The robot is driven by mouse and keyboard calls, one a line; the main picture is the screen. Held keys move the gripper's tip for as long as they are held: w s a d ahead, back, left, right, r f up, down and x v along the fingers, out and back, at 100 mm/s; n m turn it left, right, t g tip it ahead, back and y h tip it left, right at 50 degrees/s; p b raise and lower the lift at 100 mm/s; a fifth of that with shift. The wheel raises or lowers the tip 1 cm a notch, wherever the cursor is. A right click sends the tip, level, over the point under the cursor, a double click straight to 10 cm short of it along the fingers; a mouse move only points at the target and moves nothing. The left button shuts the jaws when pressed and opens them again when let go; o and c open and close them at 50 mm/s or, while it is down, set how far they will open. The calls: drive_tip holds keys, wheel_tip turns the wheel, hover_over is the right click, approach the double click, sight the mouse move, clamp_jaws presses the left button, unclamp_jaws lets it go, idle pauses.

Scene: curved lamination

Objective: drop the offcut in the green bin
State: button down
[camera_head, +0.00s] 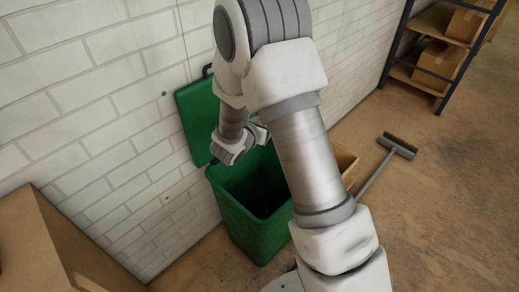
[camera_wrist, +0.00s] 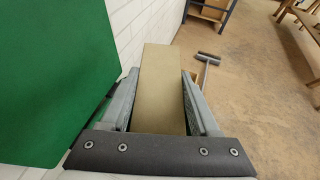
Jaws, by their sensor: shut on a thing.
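The green bin (camera_head: 245,228) stands on the floor against the white brick wall, its mouth open and its inside dark. Its green lid (camera_head: 194,118) is tipped up against the wall. The lid also fills the left of the wrist view (camera_wrist: 50,75). My gripper (camera_wrist: 160,78) is shut on the offcut (camera_wrist: 162,112), a plain tan block that sticks out past the fingers. In the head view my wrist hangs over the back left of the bin mouth, near the lid. There the offcut and fingertips cannot be made out clearly.
A tan box (camera_head: 345,163) stands just right of the bin, partly behind my arm. A broom (camera_head: 396,146) lies on the brown floor beyond it. A shelf rack with cartons (camera_head: 440,62) stands at the back right. A large brown box (camera_head: 70,245) is at the front left.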

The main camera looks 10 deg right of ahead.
wheel_tip(320, 180, down, 19)
drive_tip(key=w+a+m+g+h+b, duration=0.1)
drive_tip(key=w+m+g+h+b, duration=0.1)
drive_tip(key=m+g+h+b, duration=0.1)
drive_tip(key=shift+a+m+g+b, duration=0.35)
drive_tip(key=shift+m+b, duration=0.15)
drive_tip(key=shift+b, duration=0.75)
drive_tip(key=shift+r, duration=0.1)
drive_tip(key=shift+c, duration=0.2)
unclamp_jaws()
drive_tip(key=shift+a, duration=0.1)
drive_tip(key=p+v, duration=0.3)
drive_tip(key=v, duration=1.4)
drive_tip(key=shift+s+p, duration=0.2)
drive_tip(key=shift+p, duration=0.2)
